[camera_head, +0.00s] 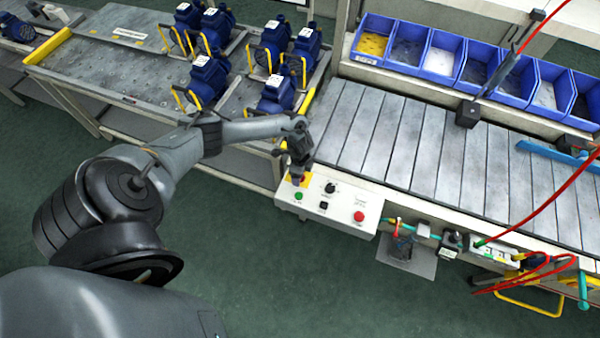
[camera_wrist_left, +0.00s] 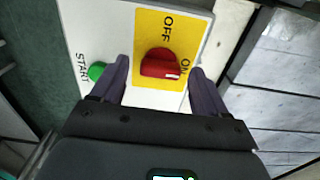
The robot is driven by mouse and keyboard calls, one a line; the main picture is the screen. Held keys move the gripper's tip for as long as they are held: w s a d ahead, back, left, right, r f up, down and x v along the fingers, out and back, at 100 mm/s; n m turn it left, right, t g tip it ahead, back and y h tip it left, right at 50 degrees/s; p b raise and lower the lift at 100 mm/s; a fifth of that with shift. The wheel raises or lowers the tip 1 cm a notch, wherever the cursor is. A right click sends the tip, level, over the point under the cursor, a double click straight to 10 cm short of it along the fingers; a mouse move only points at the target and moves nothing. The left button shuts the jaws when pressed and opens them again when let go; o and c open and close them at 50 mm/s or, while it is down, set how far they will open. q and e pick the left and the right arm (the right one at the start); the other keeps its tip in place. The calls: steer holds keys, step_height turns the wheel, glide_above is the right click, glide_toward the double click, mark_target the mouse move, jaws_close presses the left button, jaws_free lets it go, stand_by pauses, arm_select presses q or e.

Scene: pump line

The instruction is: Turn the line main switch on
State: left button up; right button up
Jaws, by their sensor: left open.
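The line main switch is a red rotary knob (camera_wrist_left: 158,63) on a yellow plate (camera_wrist_left: 150,25) marked OFF and ON. A white mark shows at the knob's right end, on the side of the ON label. In the head view a bit of the yellow plate and red knob (camera_head: 304,179) shows below my gripper, mostly hidden. My left gripper (camera_head: 298,176) points down over the left end of the white control box (camera_head: 341,208). In the wrist view its two fingers (camera_wrist_left: 160,70) are apart, one on each side of the knob. I cannot tell whether they touch it. My right gripper is not in view.
A green START button (camera_wrist_left: 97,71) lies close beside the left finger. The box also carries a black selector (camera_head: 330,188) and a red button (camera_head: 359,216). A slatted conveyor (camera_head: 420,145) lies behind it. Blue pumps (camera_head: 276,95) stand on the table to the left.

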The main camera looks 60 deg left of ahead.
arm_select(q)
step_height(320, 180, up, 11)
steer(key=p, duration=0.1)
steer(key=shift+f, duration=0.2)
stand_by(0.5)
